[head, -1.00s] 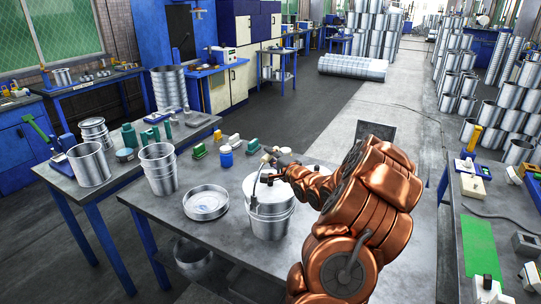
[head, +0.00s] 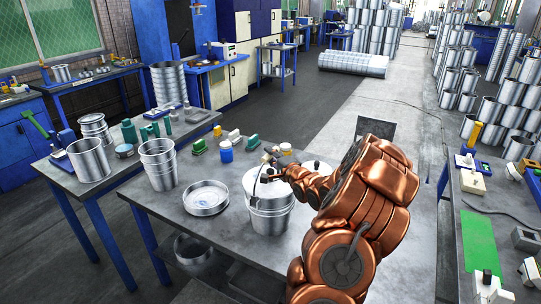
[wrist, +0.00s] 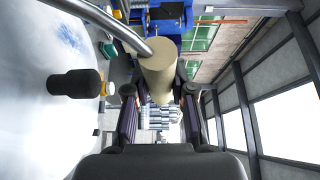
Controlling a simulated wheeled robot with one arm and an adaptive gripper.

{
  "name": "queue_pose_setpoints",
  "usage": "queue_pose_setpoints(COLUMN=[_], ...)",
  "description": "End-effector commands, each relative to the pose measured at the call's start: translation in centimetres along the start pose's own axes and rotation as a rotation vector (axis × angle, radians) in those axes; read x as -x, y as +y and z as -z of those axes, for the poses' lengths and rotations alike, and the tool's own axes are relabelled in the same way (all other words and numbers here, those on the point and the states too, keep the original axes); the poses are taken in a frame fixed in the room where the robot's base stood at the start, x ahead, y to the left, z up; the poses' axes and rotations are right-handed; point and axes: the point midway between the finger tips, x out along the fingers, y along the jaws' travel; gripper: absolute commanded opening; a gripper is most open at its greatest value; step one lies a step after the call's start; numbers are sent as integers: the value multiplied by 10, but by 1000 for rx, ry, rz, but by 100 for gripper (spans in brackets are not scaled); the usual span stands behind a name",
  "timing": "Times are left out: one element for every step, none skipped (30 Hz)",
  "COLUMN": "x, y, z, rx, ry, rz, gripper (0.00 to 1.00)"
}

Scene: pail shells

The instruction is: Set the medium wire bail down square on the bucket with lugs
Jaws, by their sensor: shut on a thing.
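The bucket with lugs (head: 271,216) stands upright on the grey table, with a pale round top (head: 262,186) and a dark knob on it. The medium wire bail (head: 254,186) is a thin curved wire at the left of that top. Its beige grip (wrist: 160,72) lies between my gripper's dark fingers (wrist: 160,105) in the wrist view, and the gripper is shut on it. In the head view my gripper (head: 274,158) is above the bucket's far rim. The bail's lower ends and their contact with the lugs cannot be made out.
A shallow round pan (head: 206,198) is left of the bucket, with a tall bucket (head: 159,166) farther left. A blue jar (head: 226,152) and green blocks (head: 199,147) stand behind. Another pale round top (head: 318,167) shows beside my arm. The table's front left is clear.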

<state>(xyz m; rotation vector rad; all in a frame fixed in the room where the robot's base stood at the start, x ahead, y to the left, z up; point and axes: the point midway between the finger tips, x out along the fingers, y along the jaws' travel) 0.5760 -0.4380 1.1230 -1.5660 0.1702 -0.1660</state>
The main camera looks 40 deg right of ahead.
Motion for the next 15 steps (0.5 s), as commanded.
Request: queue_pose_setpoints(x=[0,0,0,0,0,0,0,0,0,0,0,0,0,0,0], y=[1,2,3,3,4,5,5,6,6,7,7,7,7,7,7], z=[0,0,0,0,0,0,0,0,0,0,0,0,0,0,0], rx=[0,0,0,0,0,0,0,0,0,0,0,0,0,0,0], ry=[0,0,0,0,0,0,0,0,0,0,0,0,0,0,0], rz=[0,0,0,0,0,0,0,0,0,0,0,0,0,0,0], gripper=[0,0,0,0,0,0,0,0,0,0,26,30,33,36,40])
